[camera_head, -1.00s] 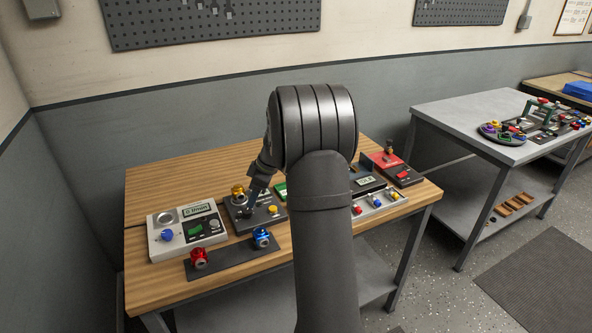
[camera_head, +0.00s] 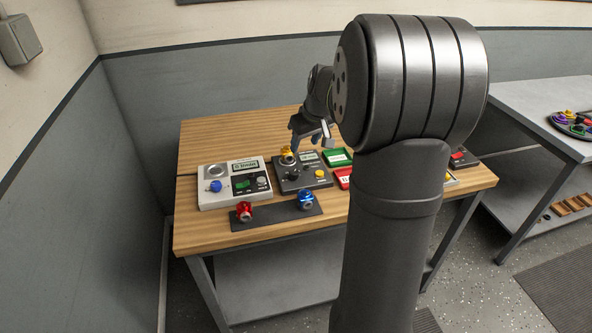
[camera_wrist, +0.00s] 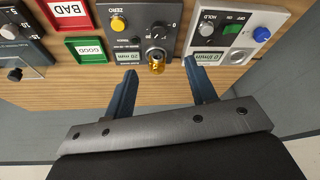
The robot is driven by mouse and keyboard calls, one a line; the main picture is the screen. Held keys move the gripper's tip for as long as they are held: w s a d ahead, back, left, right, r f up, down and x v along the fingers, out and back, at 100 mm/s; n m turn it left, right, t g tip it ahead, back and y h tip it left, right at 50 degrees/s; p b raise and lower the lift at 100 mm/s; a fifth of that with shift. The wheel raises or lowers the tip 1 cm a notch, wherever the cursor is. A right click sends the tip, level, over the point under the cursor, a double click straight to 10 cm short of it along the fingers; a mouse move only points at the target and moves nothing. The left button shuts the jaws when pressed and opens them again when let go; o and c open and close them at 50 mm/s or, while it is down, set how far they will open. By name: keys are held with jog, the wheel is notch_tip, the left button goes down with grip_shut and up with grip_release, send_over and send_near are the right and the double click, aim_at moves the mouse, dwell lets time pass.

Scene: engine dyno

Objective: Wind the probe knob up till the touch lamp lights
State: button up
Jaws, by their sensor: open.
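A dark grey gauge box (camera_head: 316,186) sits on the wooden bench, with a black knob (camera_head: 292,175), a yellow button (camera_head: 320,173), a small display and a brass piece (camera_head: 287,155) at its back edge. I cannot tell which part is the probe knob. In the wrist view the box (camera_wrist: 126,18) shows its black knob (camera_wrist: 158,31), a display, the ZERO button and the brass piece (camera_wrist: 156,63). My gripper (camera_wrist: 160,68) is open and empty, the brass piece showing between its fingertips. In the head view my gripper (camera_head: 311,138) is above the box's back edge. No lit lamp is distinguishable.
A white box (camera_head: 235,184) with a blue knob stands left of the gauge box. A dark strip with red (camera_head: 244,210) and blue (camera_head: 305,199) fittings lies in front. Green GOOD (camera_wrist: 87,48) and red BAD (camera_wrist: 68,9) pads lie beside the gauge box. Bare wood lies behind.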

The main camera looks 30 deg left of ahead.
jog(key=r+m, duration=0.1)
send_near(294, 172)
jog(key=shift+m+t, duration=0.3)
jog(key=x, duration=0.8)
jog(key=shift+s+f, duration=0.15)
jog(key=shift+s, duration=0.15)
jog(key=c, duration=1)
jog(key=shift+o, duration=0.2)
